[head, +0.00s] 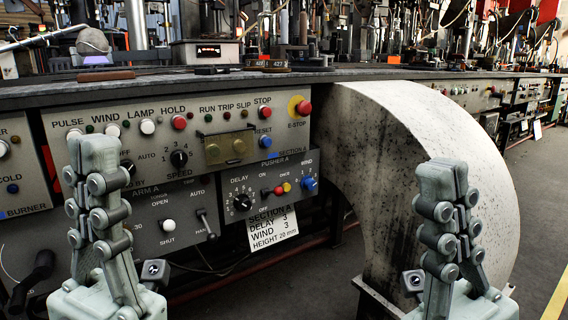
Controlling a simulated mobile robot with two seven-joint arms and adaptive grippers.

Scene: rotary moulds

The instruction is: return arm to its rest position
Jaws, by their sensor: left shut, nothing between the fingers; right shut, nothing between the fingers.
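My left gripper (95,150) is in the lower left of the head view, pointing up, shut and empty. It stands in front of the control panel and hides part of its left side. My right gripper (447,180) is at the lower right, also pointing up, shut and empty. It stands in front of a curved, speckled grey duct (375,150) and hides part of it. Neither gripper appears to hold anything. The arm links behind the grippers are mostly out of view.
The control panel (220,150) carries knobs, buttons and a red E-STOP button (304,108). A white label (272,228) hangs below it. A dark bench top (200,83) with machinery runs above. Open floor (535,220) lies at the right, with a yellow line (558,298).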

